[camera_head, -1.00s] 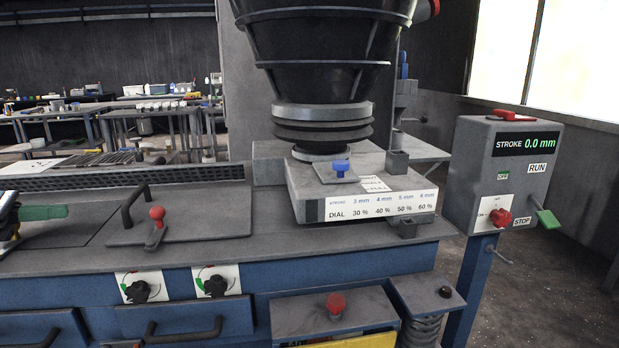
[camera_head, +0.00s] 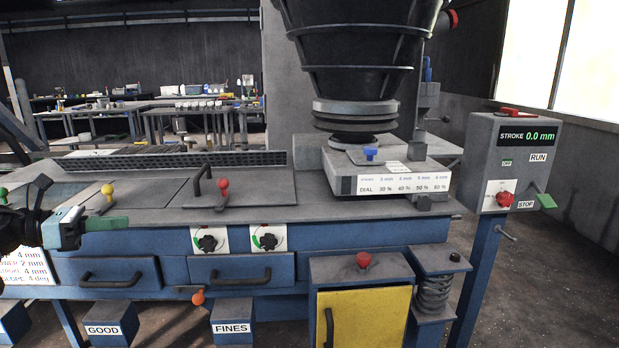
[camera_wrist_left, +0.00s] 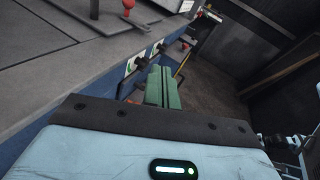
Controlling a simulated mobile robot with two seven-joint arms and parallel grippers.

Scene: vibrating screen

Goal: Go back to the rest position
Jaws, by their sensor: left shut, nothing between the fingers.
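My left gripper (camera_head: 106,224) reaches in from the left edge in the head view, in front of the machine's deck. Its green fingers are shut with nothing between them. In the left wrist view the green fingers (camera_wrist_left: 163,88) lie together, pointing past the machine's front edge toward the floor. My right gripper is not clearly in view.
The blue machine's front has drawers (camera_head: 240,270), two black dials (camera_head: 208,242), and a yellow door (camera_head: 365,318). Boxes labelled GOOD (camera_head: 108,330) and FINES (camera_head: 233,327) stand below. A black hopper (camera_head: 358,60) hangs above the deck. Floor is open at right.

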